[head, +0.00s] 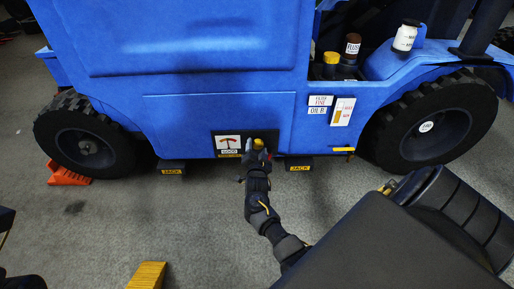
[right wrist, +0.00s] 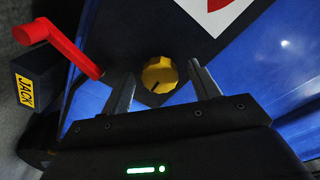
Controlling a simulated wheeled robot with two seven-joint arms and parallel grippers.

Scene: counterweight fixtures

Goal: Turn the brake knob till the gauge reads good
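The yellow brake knob (head: 258,144) sits on a dark panel (head: 272,135) low on the blue vehicle's side. In the right wrist view the knob (right wrist: 159,74) has a dark pointer mark toward its lower left. The gauge (head: 229,142), left of the knob, has a white face with a red band; its reading is too small to tell. My right gripper (head: 257,152) is at the knob. In the right wrist view its two fingers (right wrist: 161,78) stand open on either side of the knob, with a visible gap on each side. My left gripper is not in view.
A red crank handle (right wrist: 68,48) and a block labelled JACK (right wrist: 30,88) are close beside the right gripper. Two JACK blocks (head: 172,168) (head: 299,164) stand under the vehicle. An orange chock (head: 66,174) is by the left wheel; a yellow block (head: 147,275) lies on the floor.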

